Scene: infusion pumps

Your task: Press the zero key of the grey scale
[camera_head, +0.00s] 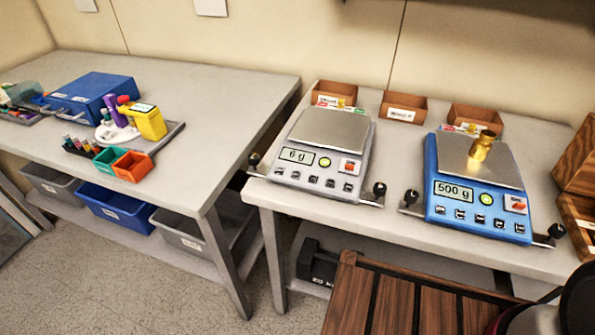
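The grey scale (270,183) stands on the right-hand bench, left of a blue scale. Its steel pan (330,130) is empty, and its display (297,155) reads 6 g. Its front panel has a lit green round button (324,162), a red-and-white switch (349,167) and a row of small dark keys (313,179). The key labels are too small to read, so I cannot tell which is the zero key. No fingertips of my gripper show in this view.
The blue scale (432,205) reads 500 g and carries a brass weight (482,145). Small brown bins (403,106) stand behind the scales. Dark knobs (379,189) stick out at the scales' front corners. A slatted wooden surface (400,300) lies in front. A gap separates the left bench (215,90).

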